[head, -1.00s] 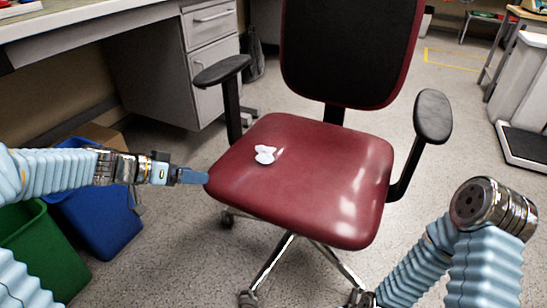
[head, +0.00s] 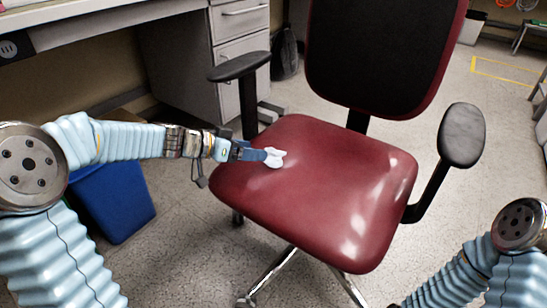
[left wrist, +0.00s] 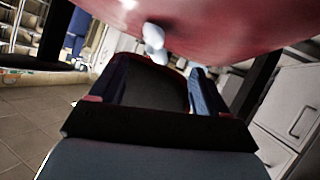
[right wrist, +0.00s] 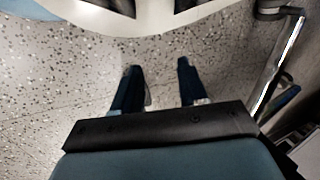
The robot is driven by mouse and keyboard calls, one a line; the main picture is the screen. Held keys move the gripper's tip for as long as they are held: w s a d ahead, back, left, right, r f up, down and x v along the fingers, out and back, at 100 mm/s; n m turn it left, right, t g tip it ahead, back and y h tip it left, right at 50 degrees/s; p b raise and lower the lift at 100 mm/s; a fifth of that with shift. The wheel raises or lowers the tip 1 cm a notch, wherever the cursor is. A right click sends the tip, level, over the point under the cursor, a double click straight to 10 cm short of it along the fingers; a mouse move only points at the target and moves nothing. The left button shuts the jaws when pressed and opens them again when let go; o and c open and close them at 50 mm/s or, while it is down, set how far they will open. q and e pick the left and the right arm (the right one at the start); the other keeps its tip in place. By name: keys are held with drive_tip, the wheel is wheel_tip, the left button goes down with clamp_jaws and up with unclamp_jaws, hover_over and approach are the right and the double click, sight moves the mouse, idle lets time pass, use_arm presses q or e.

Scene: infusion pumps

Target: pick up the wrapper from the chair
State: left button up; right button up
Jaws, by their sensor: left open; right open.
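The white crumpled wrapper (head: 274,158) lies on the left part of the red chair seat (head: 325,190). My left gripper (head: 262,155) reaches in from the left, with its fingertips at the wrapper's near left side in the head view. In the left wrist view the wrapper (left wrist: 154,42) shows just beyond the open fingers (left wrist: 160,75), close to the tips; I cannot tell whether they touch it. My right gripper (right wrist: 155,75) is open and empty above the speckled floor; its fingers are outside the head view.
The chair's black armrests (head: 240,66) (head: 461,134) stand on both sides of the seat, and its backrest (head: 380,50) rises behind. A blue bin (head: 118,200) is at the left below my left arm. A desk with drawers (head: 240,50) stands behind.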

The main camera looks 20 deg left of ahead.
sight(272, 156)
use_arm(q)
drive_tip(key=x, duration=0.5)
drive_tip(key=shift+d, duration=0.25)
drive_tip(key=shift+c, duration=0.2)
drive_tip(key=c, duration=1.1)
